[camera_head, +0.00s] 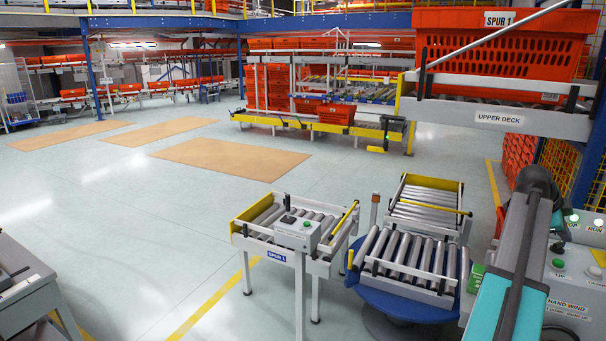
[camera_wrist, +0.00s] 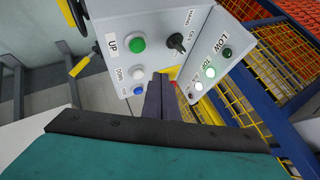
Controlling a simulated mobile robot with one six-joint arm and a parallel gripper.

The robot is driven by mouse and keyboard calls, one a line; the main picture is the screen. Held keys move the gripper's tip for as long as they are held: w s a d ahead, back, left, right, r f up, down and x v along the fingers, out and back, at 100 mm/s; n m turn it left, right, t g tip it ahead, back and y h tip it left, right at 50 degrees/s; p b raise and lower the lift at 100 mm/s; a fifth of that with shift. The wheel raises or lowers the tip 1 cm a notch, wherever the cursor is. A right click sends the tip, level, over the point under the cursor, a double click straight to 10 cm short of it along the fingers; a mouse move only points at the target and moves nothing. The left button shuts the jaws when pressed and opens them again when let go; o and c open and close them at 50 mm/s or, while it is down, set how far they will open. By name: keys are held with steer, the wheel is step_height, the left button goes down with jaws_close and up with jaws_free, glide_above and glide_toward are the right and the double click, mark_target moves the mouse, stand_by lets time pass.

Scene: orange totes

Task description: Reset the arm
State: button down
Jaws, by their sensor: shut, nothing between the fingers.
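My gripper (camera_wrist: 160,82) shows in the wrist view as two dark fingers pressed together, with nothing between them. The fingers point at a grey control box (camera_wrist: 150,22); I cannot tell whether they touch it. The box has a green button (camera_wrist: 137,44) marked UP, a white button, a blue button and a black selector switch (camera_wrist: 177,42). In the head view my teal and dark arm rises at the lower right; its fingers cannot be made out there.
A lamp panel (camera_wrist: 210,72) marked LOW and TOP hangs beside the box. Blue posts and yellow mesh (camera_wrist: 262,62) stand to the right. In the head view, a blue turntable (camera_head: 392,300) and the SPUR 1 roller stand (camera_head: 277,256) lie left of my arm. Open floor (camera_head: 130,200) spreads at left.

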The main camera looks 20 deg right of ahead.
steer(key=w+a+f+n+t+y, duration=0.1)
steer(key=w+a+f+n, duration=0.1)
steer(key=w+a+f, duration=0.7)
steer(key=w+a+f+n+t+y, duration=0.1)
steer(key=w+a+f+n, duration=0.35)
steer(key=w+f, duration=0.75)
steer(key=w+a+f+n+y, duration=0.1)
steer(key=w+a+f, duration=0.3)
steer(key=a+f, duration=0.7)
steer(key=w+a+f+n+y, duration=0.15)
steer(key=w+a+f, duration=0.25)
steer(key=a+f, duration=0.7)
steer(key=s+a+f+n+g+y, duration=0.1)
steer(key=s+a+f+n, duration=0.15)
steer(key=a+f, duration=0.45)
steer(key=s+a+f+n+g, duration=0.1)
steer(key=s+a+f+n, duration=0.2)
steer(key=a, duration=0.7)
steer(key=s+a+f+n+g+y, duration=0.1)
steer(key=s+a+f+n, duration=0.1)
steer(key=s+a+f, duration=0.55)
steer(key=s+a+f+n+g+y, duration=0.1)
steer(key=s+a+f+n, duration=0.1)
steer(key=s+a+n, duration=0.5)
steer(key=s+a+f+n+g+y, duration=0.1)
steer(key=s+a+f+n, duration=0.1)
steer(key=s+a+n, duration=0.4)
steer(key=shift+s+a+f+n, duration=0.2)
steer(key=shift+s+a+n, duration=0.15)
steer(key=shift+s+a, duration=2)
